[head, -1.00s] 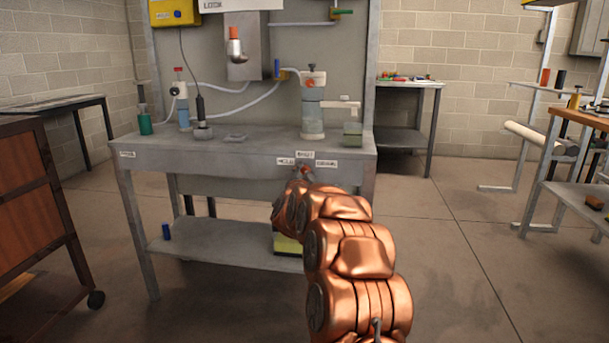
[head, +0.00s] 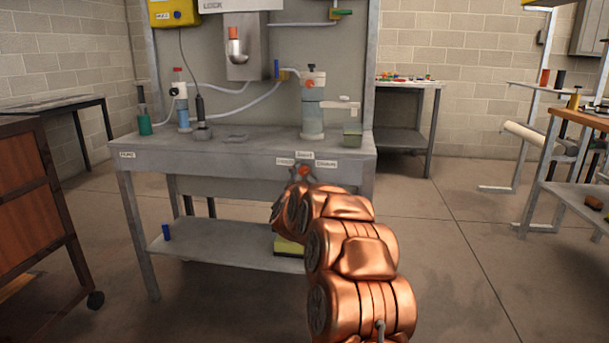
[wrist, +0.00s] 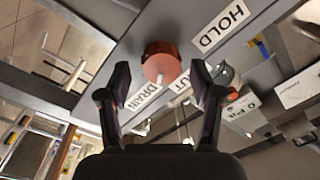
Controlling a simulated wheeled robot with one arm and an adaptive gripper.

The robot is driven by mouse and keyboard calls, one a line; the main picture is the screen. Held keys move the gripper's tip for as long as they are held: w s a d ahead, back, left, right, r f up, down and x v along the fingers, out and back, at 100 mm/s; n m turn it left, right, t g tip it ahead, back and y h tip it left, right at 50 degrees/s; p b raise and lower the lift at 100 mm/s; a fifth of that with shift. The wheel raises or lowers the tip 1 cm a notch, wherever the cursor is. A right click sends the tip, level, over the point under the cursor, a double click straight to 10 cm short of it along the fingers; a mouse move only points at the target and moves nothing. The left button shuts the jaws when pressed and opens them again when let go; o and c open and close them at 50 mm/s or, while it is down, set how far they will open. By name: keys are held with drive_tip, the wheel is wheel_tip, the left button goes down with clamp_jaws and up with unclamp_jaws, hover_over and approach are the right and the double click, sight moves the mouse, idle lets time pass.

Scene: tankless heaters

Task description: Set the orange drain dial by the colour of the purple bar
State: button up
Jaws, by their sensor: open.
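The orange drain dial (wrist: 161,64) is a round knob on the bench's front edge. In the wrist view it lies between and just beyond the fingertips of my gripper (wrist: 161,75). My gripper is open, one finger on each side; I cannot tell whether either touches the dial. White labels surround the dial: HOLD (wrist: 221,25), DRAIN (wrist: 145,93) and one partly hidden behind the right finger. In the head view the dial (head: 304,171) shows just above my copper arm, below the labels. The dial's setting is unclear. I cannot make out a purple bar.
The grey bench (head: 215,150) holds a clear cylinder with an orange knob (head: 312,105), a blue-based bottle (head: 182,100) and a green bottle (head: 144,120). A brown cabinet (head: 35,200) stands left. The floor right of the bench is open.

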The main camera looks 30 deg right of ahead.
drive_tip(key=v, duration=1.1)
drive_tip(key=shift+f, duration=0.1)
drive_tip(key=shift+c, duration=0.2)
